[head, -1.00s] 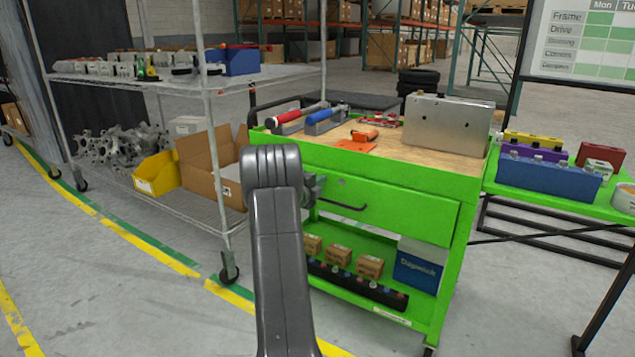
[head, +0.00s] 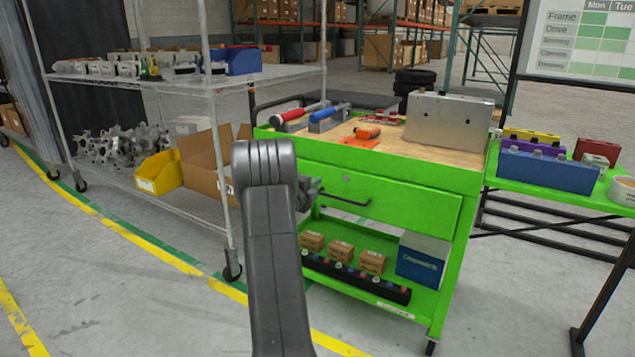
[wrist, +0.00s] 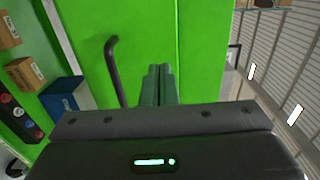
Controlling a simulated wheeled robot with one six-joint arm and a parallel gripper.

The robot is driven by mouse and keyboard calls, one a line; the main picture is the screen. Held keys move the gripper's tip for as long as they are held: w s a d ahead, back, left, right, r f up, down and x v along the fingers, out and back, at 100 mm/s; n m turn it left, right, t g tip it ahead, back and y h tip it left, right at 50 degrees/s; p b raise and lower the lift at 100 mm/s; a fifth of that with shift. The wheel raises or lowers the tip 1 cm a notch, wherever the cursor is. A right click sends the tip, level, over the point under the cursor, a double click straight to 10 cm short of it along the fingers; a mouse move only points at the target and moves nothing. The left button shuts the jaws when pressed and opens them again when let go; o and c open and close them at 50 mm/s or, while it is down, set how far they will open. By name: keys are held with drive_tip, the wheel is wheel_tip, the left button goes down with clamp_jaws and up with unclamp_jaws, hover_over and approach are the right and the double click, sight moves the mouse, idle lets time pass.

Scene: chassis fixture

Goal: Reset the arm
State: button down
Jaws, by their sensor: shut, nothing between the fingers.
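My gripper (wrist: 160,72) shows in the wrist view with its two fingers together and nothing between them. It faces the green front of the cart, near the drawer handle (wrist: 113,70). In the head view my gripper (head: 314,187) is mostly hidden behind my raised arm, with only a small part showing to its right. My arm stands upright in front of the green cart (head: 400,205). I cannot tell whether the fingers touch the cart.
The cart top holds a metal chassis box (head: 449,120), an orange tool (head: 367,132) and red and blue handled tools. Small cartons (head: 341,250) sit on its lower shelf. A wire rack (head: 185,82) stands left, a green side table (head: 545,188) right. The front floor is clear.

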drive_tip(key=p+v, duration=0.1)
drive_tip(key=v, duration=0.7)
drive_tip(key=shift+d+f, duration=0.1)
